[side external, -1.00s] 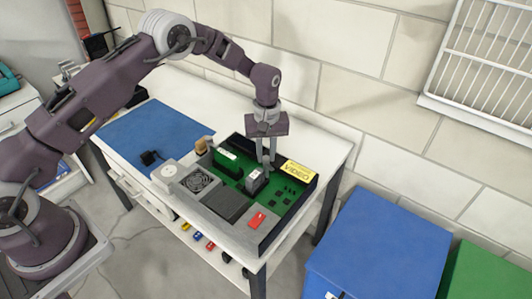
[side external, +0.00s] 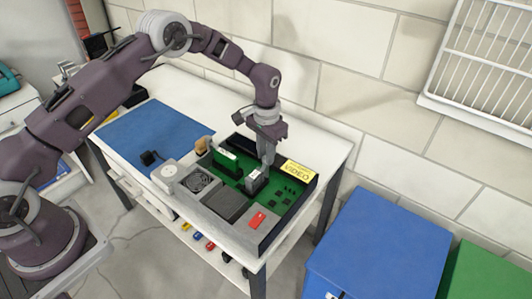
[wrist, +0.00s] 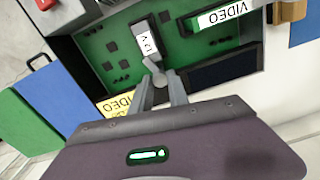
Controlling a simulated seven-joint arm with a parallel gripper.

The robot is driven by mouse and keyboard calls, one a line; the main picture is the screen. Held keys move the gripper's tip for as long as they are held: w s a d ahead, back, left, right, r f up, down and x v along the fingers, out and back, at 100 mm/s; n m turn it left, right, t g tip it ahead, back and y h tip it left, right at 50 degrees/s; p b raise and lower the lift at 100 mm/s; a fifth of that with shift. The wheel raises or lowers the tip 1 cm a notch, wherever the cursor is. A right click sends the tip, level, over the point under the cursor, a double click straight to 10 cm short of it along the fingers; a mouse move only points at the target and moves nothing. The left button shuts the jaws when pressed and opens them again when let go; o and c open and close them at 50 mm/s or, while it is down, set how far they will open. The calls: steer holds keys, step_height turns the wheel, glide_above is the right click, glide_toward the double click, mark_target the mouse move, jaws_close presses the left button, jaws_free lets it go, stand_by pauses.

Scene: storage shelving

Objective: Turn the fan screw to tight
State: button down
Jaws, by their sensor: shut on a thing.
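My gripper (side external: 264,160) points down into the open grey equipment case (side external: 238,229) on the white bench. Its fingers are closed together on a small grey knob-like piece (wrist: 155,70), which looks like the screw; the fingers hide much of it. The piece sits at the end of a dark block with a white label, apparently reading 12V (wrist: 148,42). In the side view this block (side external: 255,183) stands just below my fingertips on the green board. A round fan grille (side external: 199,182) lies in the case's left part. The screw's tightness cannot be read.
A green VIDEO card (side external: 226,161) stands upright left of my gripper, and a yellow VIDEO label (side external: 298,171) is on the case's far right rim. A red switch (side external: 258,220) is at the front. A blue mat (side external: 150,133) lies left; a blue bin (side external: 380,245) stands right.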

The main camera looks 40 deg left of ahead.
steer(key=shift+r+m, duration=0.1)
steer(key=shift+m, duration=1.9)
steer(key=c, duration=1.3)
jaws_free()
step_height(320, 180, up, 7)
